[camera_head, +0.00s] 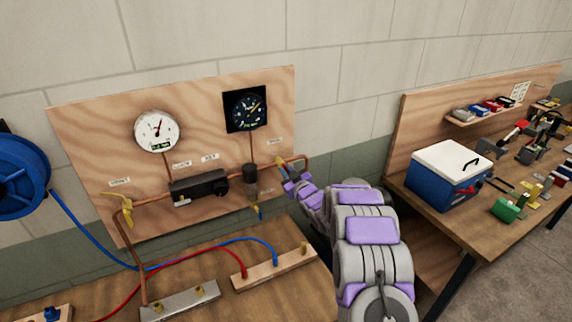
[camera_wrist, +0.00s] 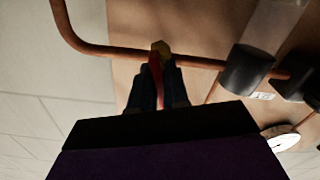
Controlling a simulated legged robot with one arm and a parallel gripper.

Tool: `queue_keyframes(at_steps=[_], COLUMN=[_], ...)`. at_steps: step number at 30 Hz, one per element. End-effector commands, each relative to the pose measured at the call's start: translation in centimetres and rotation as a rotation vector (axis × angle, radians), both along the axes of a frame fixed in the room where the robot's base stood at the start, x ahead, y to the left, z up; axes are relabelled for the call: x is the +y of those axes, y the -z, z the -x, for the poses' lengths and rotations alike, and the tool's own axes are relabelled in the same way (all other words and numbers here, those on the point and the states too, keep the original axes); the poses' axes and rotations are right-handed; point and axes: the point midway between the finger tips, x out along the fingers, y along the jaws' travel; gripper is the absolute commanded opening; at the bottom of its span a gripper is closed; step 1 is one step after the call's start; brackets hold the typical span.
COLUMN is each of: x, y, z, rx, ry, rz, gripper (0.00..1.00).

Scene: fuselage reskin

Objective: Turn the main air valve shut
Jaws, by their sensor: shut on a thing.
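A valve (camera_wrist: 160,47) with a brass body sits on the copper pipe at the right end of the wall panel. Its thin red handle (camera_wrist: 156,84) runs from the body down between my fingers in the wrist view. My gripper (camera_wrist: 157,72) is shut on this handle, close under the pipe. In the head view my gripper (camera_head: 289,175) is at the panel's right edge and largely covers the valve. The label above is too small to read surely. A second valve with a yellow handle (camera_head: 117,209) is on the pipe at the panel's left side.
A dark-capped filter bowl (camera_head: 250,172) stands left of my gripper, with a black regulator block (camera_head: 199,187) beyond. Two gauges (camera_head: 157,131) (camera_head: 247,110) hang above. Red and blue hoses cross the bench below. A blue cooler (camera_head: 447,178) stands on the right-hand bench.

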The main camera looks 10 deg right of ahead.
Motion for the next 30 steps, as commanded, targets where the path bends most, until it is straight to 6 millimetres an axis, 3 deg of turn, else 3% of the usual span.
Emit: queue_keyframes(at_steps=[13, 30], x=[-0.06, -0.17], y=[0.66, 0.67], z=[0.18, 0.14], rx=[0.102, 0.118], ry=[0.002, 0.003], rz=[-0.260, -0.319], gripper=[0.00, 0.00])
